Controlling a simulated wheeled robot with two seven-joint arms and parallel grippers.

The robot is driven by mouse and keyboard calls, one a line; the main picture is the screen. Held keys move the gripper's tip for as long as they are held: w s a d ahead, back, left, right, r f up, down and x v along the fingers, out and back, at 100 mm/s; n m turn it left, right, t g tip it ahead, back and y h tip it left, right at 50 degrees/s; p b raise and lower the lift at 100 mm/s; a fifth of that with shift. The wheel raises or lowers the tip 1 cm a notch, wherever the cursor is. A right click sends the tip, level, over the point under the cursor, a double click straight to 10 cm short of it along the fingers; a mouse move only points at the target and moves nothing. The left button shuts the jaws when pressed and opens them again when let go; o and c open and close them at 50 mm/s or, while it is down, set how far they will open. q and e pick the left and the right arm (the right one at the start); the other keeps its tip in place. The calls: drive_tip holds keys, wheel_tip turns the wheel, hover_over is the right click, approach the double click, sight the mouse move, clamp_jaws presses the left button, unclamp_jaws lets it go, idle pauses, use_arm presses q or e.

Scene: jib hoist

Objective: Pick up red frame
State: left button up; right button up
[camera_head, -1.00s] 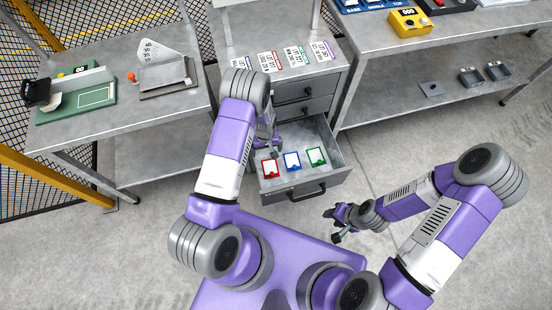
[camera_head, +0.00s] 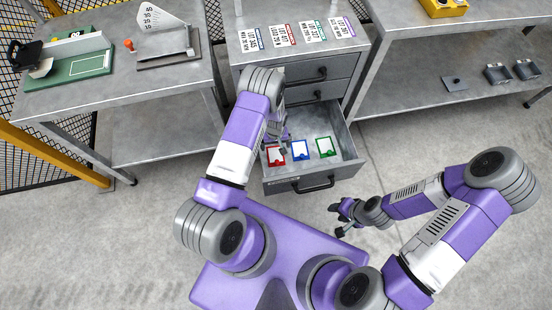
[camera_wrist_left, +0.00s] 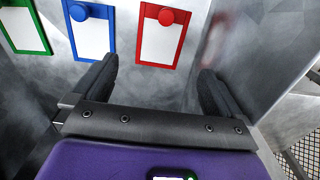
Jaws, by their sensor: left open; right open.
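The red frame (camera_head: 276,156) lies in the open drawer (camera_head: 337,174), leftmost of three frames, partly hidden by my left arm in the head view. In the left wrist view the red frame (camera_wrist_left: 162,36) has a white panel and a round red knob. My left gripper (camera_wrist_left: 163,82) is open and empty, its fingers apart just short of the red frame's near edge. In the head view the left gripper (camera_head: 284,146) is over the drawer, mostly hidden by its wrist. My right gripper (camera_head: 340,218) is open and empty, right of the drawer.
A blue frame (camera_head: 301,150) and a green frame (camera_head: 325,147) lie beside the red one. The drawer wall (camera_wrist_left: 262,50) is close to the left gripper's right finger. Several labelled cards lie on the cabinet top (camera_head: 300,52). Tables stand on both sides.

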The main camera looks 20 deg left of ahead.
sight(276, 155)
use_arm(q)
wheel_tip(276, 155, down, 8)
drive_tip(key=b, duration=0.3)
drive_tip(key=shift+f, duration=0.1)
drive_tip(key=c, duration=0.9)
drive_tip(key=shift+c, duration=0.2)
